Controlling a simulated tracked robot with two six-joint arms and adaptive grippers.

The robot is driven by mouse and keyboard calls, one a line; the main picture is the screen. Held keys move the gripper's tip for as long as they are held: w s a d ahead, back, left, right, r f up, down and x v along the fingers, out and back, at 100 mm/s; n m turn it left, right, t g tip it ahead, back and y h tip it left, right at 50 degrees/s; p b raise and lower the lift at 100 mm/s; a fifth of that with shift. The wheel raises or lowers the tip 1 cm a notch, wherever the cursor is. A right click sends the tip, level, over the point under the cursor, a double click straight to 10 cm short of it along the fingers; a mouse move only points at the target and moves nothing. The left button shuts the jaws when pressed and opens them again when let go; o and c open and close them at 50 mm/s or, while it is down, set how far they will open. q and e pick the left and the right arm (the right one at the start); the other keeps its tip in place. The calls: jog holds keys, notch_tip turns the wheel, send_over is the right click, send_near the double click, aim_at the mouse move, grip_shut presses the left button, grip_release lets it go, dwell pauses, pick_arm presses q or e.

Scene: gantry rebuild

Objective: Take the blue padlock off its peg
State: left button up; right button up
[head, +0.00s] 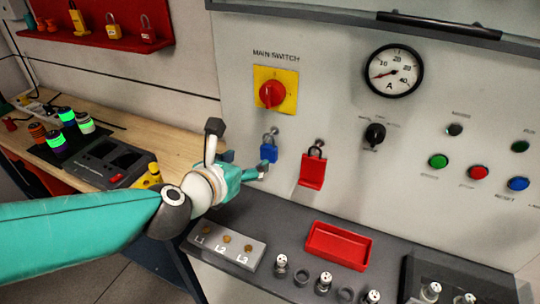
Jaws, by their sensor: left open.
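The blue padlock (268,153) hangs by its shackle from a metal peg (274,131) on the grey panel, below the main switch. My left gripper (247,164) is open, with its fingertips just left of and slightly below the padlock in the picture. Nothing shows between its fingers. Whether a fingertip touches the padlock I cannot tell. My right gripper is not in view.
A red padlock-like tag (312,171) hangs from another peg close to the right. The red and yellow main switch (272,92) is above. A ledge below carries a red tray (338,245) and several fuse-like parts. A wooden bench (150,140) is left.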

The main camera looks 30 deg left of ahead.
aim_at(267, 151)
pick_arm(q)
jog(key=b+x, duration=0.1)
jog(key=x, duration=0.5)
jog(key=shift+d, duration=0.1)
jog(key=shift+d+p+x, duration=0.15)
jog(key=shift+p+x, duration=0.05)
jog(key=shift+x, duration=1.15)
jog(key=shift+d+p+x, duration=0.1)
jog(key=shift+p+x, duration=0.1)
jog(key=shift+x, duration=1.15)
jog(key=shift+s+f, duration=0.1)
jog(key=c, duration=1.3)
